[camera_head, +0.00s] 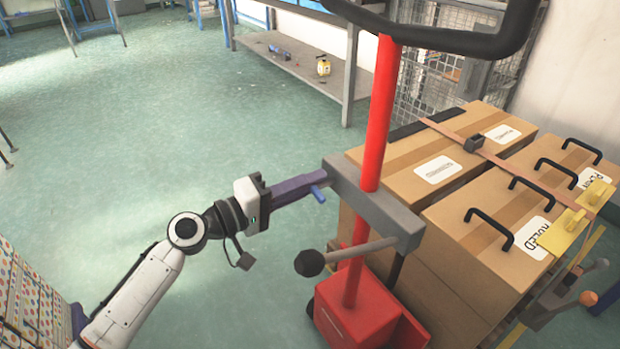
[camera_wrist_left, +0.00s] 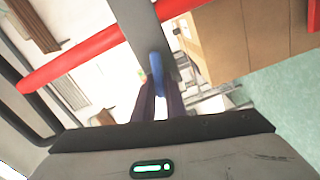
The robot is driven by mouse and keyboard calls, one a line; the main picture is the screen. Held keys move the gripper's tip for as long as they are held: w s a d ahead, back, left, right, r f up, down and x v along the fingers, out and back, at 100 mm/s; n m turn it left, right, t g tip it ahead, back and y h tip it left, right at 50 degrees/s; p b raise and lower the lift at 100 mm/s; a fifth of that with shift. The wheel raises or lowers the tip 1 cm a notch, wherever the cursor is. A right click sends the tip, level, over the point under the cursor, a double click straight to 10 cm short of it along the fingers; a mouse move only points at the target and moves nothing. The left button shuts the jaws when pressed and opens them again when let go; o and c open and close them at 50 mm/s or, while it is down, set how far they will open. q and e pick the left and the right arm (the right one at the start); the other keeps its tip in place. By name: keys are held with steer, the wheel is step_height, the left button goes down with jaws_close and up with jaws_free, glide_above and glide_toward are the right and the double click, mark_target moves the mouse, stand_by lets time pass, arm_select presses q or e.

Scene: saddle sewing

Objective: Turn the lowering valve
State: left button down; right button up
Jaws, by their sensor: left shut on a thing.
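A red-posted lift truck (camera_head: 376,130) stands right of centre with a grey block (camera_head: 372,205) across its post. A small blue lever (camera_head: 319,195) sticks out at the block's left end; I take it as the lowering valve. My left gripper (camera_head: 316,183), with dark purple fingers, reaches it from the left and is shut on it. In the left wrist view the blue lever (camera_wrist_left: 157,68) stands between the fingers (camera_wrist_left: 160,95), with the grey block beyond. The fingers hide part of the lever. My right gripper is not in view.
A lever with a black knob (camera_head: 309,263) juts out below my left gripper. Strapped cardboard boxes (camera_head: 440,165) stand right of the post. A black handle loop (camera_head: 455,40) hangs over the top. A grey bench (camera_head: 300,65) stands behind. The green floor (camera_head: 150,130) at left is clear.

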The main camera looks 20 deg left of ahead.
arm_select(q)
steer(key=shift+n, duration=0.5)
steer(key=c, duration=1.8)
jaws_free()
steer(key=v, duration=1)
steer(key=shift+s+a, duration=0.1)
steer(key=shift+a, duration=0.05)
